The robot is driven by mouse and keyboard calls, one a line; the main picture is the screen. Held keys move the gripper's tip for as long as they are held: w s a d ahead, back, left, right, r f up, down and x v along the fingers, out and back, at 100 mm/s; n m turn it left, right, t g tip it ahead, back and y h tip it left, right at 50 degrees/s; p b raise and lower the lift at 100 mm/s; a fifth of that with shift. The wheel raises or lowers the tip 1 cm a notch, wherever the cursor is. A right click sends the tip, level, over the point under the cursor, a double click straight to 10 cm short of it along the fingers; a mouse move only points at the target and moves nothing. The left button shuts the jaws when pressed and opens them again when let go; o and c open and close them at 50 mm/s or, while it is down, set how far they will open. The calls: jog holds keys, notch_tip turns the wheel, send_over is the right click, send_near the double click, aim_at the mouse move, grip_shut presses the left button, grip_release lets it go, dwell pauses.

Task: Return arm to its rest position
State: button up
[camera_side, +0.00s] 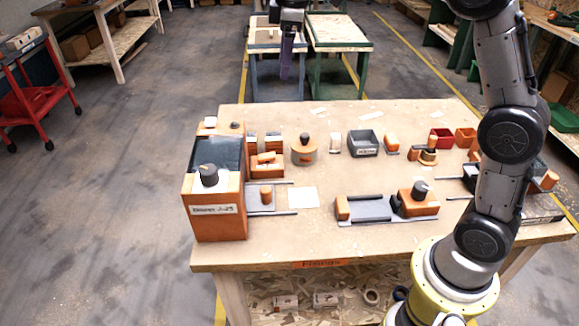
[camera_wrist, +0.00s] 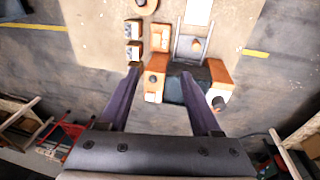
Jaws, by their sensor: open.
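My gripper (camera_side: 286,66) is raised high above and behind the workbench (camera_side: 319,220) in the side view, pointing downward. In the wrist view my gripper (camera_wrist: 163,102) shows two dark purple fingers spread wide apart with nothing between them. Far below the fingers lies the bench edge with an orange and dark machine (camera_wrist: 180,85). The same machine (camera_side: 216,215), an orange box with a dark top and a black knob, stands at the left end of the bench in the side view. My gripper touches nothing.
On the bench stand an orange round fixture (camera_side: 304,152), a dark grey bin (camera_side: 363,143), a red bin (camera_side: 442,138) and a grey slide fixture (camera_side: 370,208). Carts (camera_side: 340,32) stand behind the bench. A red trolley (camera_side: 38,95) is at far left. Air around my gripper looks clear.

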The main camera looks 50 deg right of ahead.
jog(key=s+a+r+m+t, duration=0.1)
jog(key=s+r, duration=0.1)
jog(key=s, duration=0.7)
jog(key=s+a+r+m+t, duration=0.1)
jog(key=s+r+m, duration=0.15)
jog(key=s, duration=0.65)
jog(key=s+f+m+t, duration=0.1)
jog(key=s+f+m, duration=0.4)
jog(key=s+f, duration=0.6)
jog(key=shift+s+f, duration=0.4)
jog(key=shift+s, duration=0.4)
